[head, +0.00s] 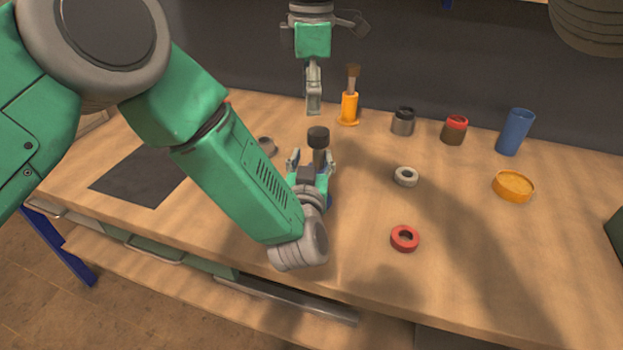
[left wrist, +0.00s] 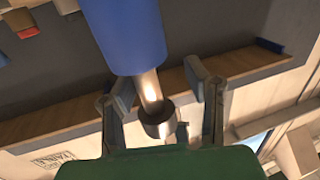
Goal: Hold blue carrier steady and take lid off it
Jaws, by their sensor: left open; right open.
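The blue carrier is mostly hidden behind my left gripper in the head view; only a sliver of blue (head: 330,201) shows. A dark round cap (head: 318,137), apparently its lid, stands above the gripper. In the left wrist view the blue body (left wrist: 122,35) leads to a narrower metal neck (left wrist: 150,88) with a dark-rimmed round end (left wrist: 159,122). My left gripper (head: 312,160) is open, its fingers on both sides of the neck, with visible gaps in the wrist view (left wrist: 160,92). My right gripper (head: 313,108) is open, pointing down, behind and above the cap, apart from it.
To the right stand an orange holder (head: 349,108), a grey jar (head: 403,123), a red-topped jar (head: 454,132), a blue cylinder (head: 515,133) and an orange dish (head: 513,187). A white ring (head: 400,178) and red ring (head: 405,246) lie nearer. A black mat (head: 135,178) lies left.

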